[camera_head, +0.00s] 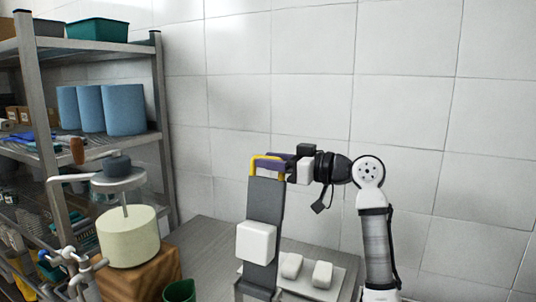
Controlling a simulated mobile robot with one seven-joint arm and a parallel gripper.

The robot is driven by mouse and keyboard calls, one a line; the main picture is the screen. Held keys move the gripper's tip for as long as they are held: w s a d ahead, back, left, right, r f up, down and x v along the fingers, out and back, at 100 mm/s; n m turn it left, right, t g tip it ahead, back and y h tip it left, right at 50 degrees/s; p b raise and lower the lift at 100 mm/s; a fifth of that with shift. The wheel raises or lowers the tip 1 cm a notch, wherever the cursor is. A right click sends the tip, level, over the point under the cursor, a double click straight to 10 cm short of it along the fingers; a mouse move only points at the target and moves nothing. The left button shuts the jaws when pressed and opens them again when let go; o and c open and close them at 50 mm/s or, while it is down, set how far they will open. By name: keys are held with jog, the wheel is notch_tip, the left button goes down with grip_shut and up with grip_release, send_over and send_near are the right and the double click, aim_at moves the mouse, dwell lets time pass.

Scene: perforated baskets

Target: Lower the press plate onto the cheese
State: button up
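A pale round cheese-like block (128,240) sits on a wooden block at the left. Above it, apart from it, is a round grey plate (118,181) with a dark cap and a thin rod below. A second candidate is an upright, slightly tilted grey panel (266,203) with a yellow handle (254,166) at its top and a white block (256,242) against its front. Which one is the press plate I cannot tell. My gripper (285,163) is at the panel's top, beside the yellow handle. Its fingertips are too small and overlapped to show whether they grip it.
Two white blocks (292,266) (322,275) lie on a tray right of the panel. A green cup (180,291) is at the bottom. A loaded shelf (100,45) fills the left; a tiled wall is behind.

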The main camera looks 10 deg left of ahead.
jog(key=shift+w+a, duration=0.1)
jog(key=shift+a, duration=0.5)
grip_shut()
jog(key=shift+s, duration=0.2)
